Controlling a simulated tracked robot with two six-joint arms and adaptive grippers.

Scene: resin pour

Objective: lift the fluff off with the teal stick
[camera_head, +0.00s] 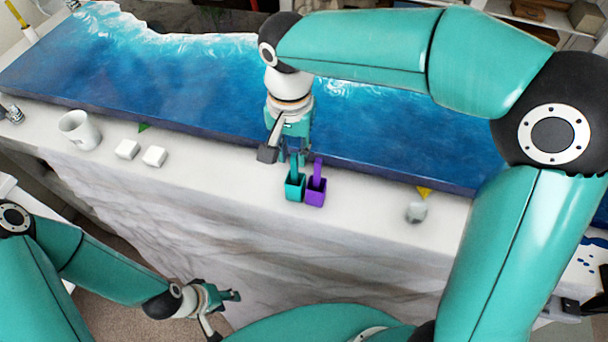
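The teal stick (294,170) stands upright in a small teal holder (295,188) at the table's front edge. My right gripper (294,155) points down just above that holder. Its fingers look spread, one on each side of the stick's top, and I see no clear grip on it. My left gripper (231,296) hangs low in front of the table, away from the stick, with no object visible in it; its finger opening is unclear. The blue resin panel (190,80) lies across the table, partly hidden by my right arm. I cannot make out any fluff.
A purple stick (317,172) in a purple holder (316,195) stands right beside the teal one. A white mug (79,131) and two white blocks (127,149) (154,156) are at the left front. A grey faceted object (416,211) sits at the right. Bare table (220,180) lies between.

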